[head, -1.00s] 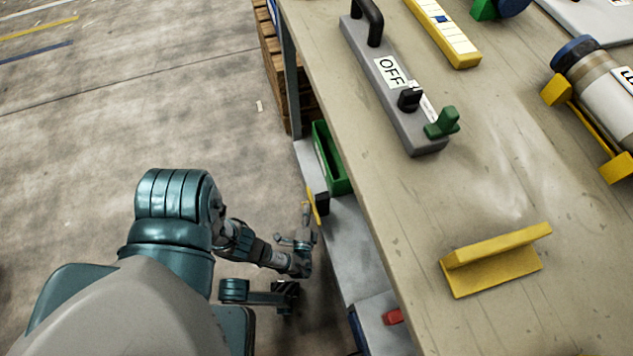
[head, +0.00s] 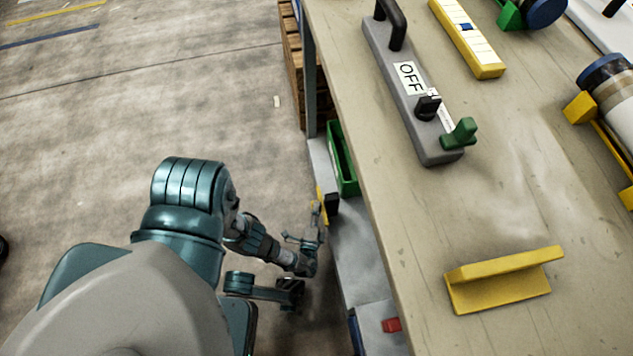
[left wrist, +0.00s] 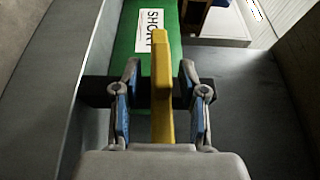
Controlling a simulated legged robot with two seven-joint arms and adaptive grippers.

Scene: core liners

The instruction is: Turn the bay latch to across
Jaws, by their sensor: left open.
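The bay latch is a yellow bar (left wrist: 162,85) on a dark mount (left wrist: 93,92) in the left wrist view. The bar runs up and down in that picture, between my fingers. My left gripper (left wrist: 160,72) is open, with one blue-padded finger on each side of the bar and visible gaps to both. In the head view the latch's yellow edge (head: 320,204) shows small at the shelf side under the bench. My left gripper (head: 318,228) is beside it there. My right gripper is not in view.
A green bin (left wrist: 142,60) labelled SHORT lies behind the latch on the grey shelf (left wrist: 245,90). The workbench (head: 400,235) overhangs the shelf, carrying a grey OFF panel (head: 440,155) and a yellow bracket (head: 505,285). A red object (head: 391,325) lies lower on the shelf. Open floor is left.

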